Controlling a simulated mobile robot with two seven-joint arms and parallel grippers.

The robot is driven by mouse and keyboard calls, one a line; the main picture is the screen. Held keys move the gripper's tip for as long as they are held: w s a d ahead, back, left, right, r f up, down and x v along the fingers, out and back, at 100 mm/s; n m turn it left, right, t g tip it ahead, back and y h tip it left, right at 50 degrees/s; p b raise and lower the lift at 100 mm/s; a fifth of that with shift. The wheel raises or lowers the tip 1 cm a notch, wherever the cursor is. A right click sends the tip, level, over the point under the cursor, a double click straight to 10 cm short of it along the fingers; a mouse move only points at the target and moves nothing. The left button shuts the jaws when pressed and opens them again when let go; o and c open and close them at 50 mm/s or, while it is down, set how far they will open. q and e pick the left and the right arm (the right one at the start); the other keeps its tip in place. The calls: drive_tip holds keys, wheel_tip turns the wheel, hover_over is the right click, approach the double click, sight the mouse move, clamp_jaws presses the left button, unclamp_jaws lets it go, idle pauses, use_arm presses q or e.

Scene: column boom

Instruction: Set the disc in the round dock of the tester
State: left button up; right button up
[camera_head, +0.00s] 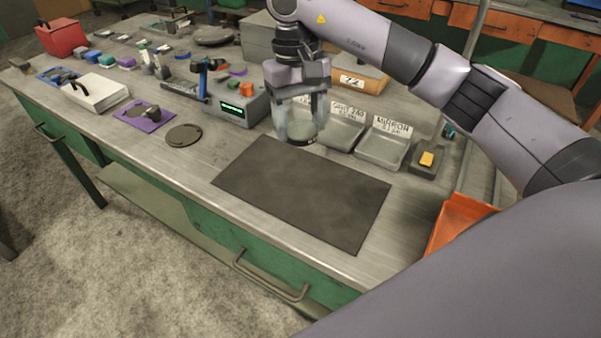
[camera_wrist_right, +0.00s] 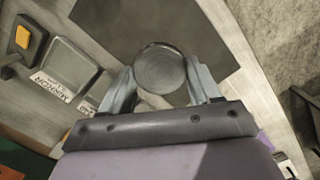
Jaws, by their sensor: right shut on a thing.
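My right gripper (camera_head: 302,130) is shut on a grey round disc (camera_head: 303,141) and holds it at the far edge of the dark mat. In the right wrist view, the disc (camera_wrist_right: 160,69) sits between the two fingers of my right gripper (camera_wrist_right: 166,80), with its round face showing. The tester (camera_head: 255,107) looks to be the grey box with a green lit display, left of my right gripper. Its round dock cannot be made out. My left gripper is not in view.
A dark mat (camera_head: 300,195) lies bare on the bench. A dark round plate (camera_head: 184,135) and a purple pad (camera_head: 138,119) lie to its left. Labelled grey trays (camera_head: 381,150) stand right of my gripper, beside a yellow-topped block (camera_head: 426,159). An orange bin (camera_head: 455,220) is at the right.

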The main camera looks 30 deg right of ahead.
sight(301, 184)
wheel_tip(301, 184, down, 12)
drive_tip(key=shift+f+p, duration=0.1)
drive_tip(key=shift+p, duration=0.35)
drive_tip(key=shift+f, duration=0.15)
drive_tip(key=o, duration=1.3)
drive_tip(key=shift+o, duration=0.2)
